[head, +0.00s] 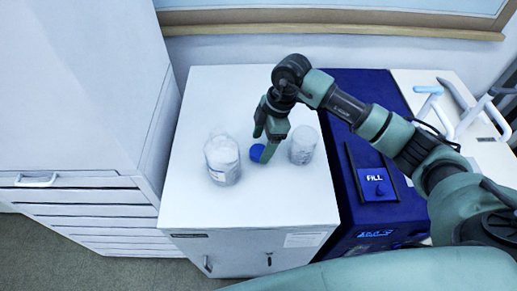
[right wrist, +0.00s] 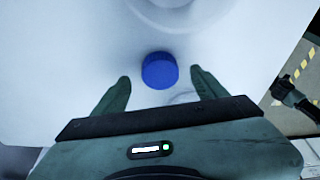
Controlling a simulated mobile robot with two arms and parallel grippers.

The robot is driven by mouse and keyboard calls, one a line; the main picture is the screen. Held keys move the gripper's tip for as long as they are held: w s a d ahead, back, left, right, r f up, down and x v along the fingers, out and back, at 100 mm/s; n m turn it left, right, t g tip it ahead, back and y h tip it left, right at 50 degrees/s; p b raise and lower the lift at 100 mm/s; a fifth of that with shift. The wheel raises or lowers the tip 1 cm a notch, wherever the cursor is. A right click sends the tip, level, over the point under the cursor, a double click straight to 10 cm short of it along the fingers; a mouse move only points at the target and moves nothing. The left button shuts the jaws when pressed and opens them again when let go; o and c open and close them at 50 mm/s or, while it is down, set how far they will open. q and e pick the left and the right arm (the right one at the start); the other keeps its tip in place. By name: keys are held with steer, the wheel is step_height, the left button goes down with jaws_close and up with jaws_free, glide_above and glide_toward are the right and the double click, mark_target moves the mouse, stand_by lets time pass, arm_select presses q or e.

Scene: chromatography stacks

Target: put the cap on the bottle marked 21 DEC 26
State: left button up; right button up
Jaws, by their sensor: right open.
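A blue cap (head: 257,153) lies on the white cabinet top between two clear bottles. The left bottle (head: 222,160) is larger in the picture and has a pale label. The right bottle (head: 303,146) also has a pale label. I cannot read a date on either. My right gripper (head: 264,142) points down at the cap and is open. In the right wrist view the cap (right wrist: 160,70) shows between the open fingertips (right wrist: 161,76), with a gap on each side. My left gripper is not in view.
A dark blue machine marked FILL (head: 374,178) stands right of the white cabinet top (head: 250,85). A tall grey cabinet with drawers (head: 90,208) stands at the left. The back and front of the white top are clear.

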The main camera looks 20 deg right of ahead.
mark_target(260, 150)
steer(key=shift+x, duration=1.1)
steer(key=c, duration=1.5)
steer(key=shift+c, duration=0.2)
steer(key=shift+r, duration=0.15)
step_height(260, 150, up, 20)
steer(key=b, duration=0.3)
